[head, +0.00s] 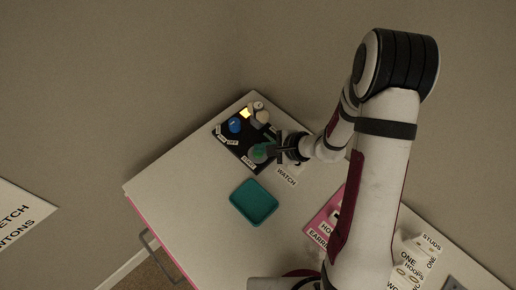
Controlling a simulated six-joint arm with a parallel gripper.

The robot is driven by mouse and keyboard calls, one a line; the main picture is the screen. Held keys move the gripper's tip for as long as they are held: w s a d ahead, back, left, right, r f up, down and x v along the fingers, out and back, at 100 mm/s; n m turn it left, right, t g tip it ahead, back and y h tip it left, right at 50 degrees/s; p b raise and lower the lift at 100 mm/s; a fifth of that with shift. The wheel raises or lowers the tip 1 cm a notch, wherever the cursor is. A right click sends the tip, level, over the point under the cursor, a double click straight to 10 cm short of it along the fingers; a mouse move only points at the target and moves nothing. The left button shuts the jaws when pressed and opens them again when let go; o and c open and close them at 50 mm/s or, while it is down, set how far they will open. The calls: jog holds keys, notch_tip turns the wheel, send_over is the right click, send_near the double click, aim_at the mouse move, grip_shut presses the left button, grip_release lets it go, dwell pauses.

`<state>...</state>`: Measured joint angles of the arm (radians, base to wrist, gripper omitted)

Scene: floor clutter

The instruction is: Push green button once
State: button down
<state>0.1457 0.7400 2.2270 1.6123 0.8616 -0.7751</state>
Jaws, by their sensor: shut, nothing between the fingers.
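The green button (258,153) is a round dark-green disc at the lower end of a black panel (223,131) on the white table. My gripper (271,150) is shut and empty, with its tips at the right side of the green button and partly over it. I cannot tell whether the tips touch the button or hover just above it. A blue round button (235,125) sits on the same panel, farther to the left.
A yellow square (245,113) and pale round objects (262,116) are at the panel's far end. A teal tray (254,202) lies nearer, and a "WATCH" label (287,176) is below my gripper. A pink card (319,222) lies right. The table's left part is clear.

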jog(key=shift+r, duration=1.2)
notch_tip(320, 180, up, 5)
dwell(0.8)
